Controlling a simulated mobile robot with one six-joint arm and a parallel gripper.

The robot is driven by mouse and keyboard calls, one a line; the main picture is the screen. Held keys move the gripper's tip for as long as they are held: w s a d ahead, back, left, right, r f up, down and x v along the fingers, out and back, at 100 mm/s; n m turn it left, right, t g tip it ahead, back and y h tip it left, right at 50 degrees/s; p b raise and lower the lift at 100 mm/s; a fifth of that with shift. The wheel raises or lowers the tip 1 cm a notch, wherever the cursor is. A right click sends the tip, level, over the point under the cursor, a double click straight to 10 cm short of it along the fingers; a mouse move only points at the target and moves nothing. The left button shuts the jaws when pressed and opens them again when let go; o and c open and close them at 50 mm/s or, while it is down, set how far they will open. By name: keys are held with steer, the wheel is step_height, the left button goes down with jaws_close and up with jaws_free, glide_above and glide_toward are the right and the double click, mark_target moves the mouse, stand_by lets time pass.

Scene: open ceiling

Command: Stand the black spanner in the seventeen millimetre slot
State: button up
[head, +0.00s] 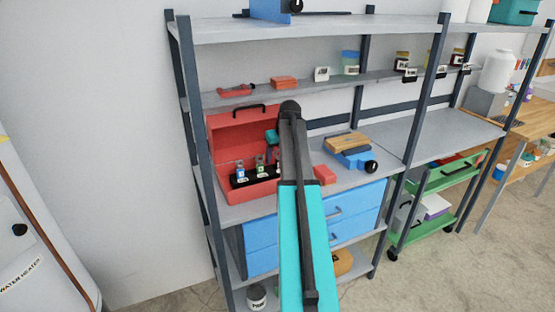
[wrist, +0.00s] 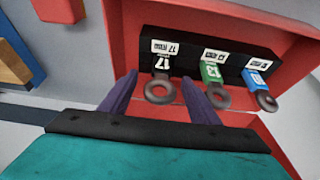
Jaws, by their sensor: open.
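The black spanner (wrist: 160,90) shows in the wrist view with a black tag marked 17. It stands in the black rack (wrist: 226,62) at the slot whose label reads 17, its ring end toward me. My gripper (wrist: 160,77) is open. Its two purple fingers appear on either side of the black spanner, with a gap visible on both sides. I cannot tell how deep the spanner sits. In the head view the rack (head: 240,184) is inside the open red toolbox (head: 226,210), and my arm hides part of its right side.
The green spanner (wrist: 217,97) marked 13 stands close beside my right finger, and the blue spanner (wrist: 264,100) is farther right. The toolbox's raised lid (head: 230,140) stands behind the rack. A red block (head: 324,175) and a blue item (head: 352,158) lie on the shelf at right.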

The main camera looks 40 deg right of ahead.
steer(key=b+v, duration=0.2)
steer(key=v, duration=1)
steer(key=shift+r, duration=0.2)
steer(key=shift+s, duration=0.1)
stand_by(0.8)
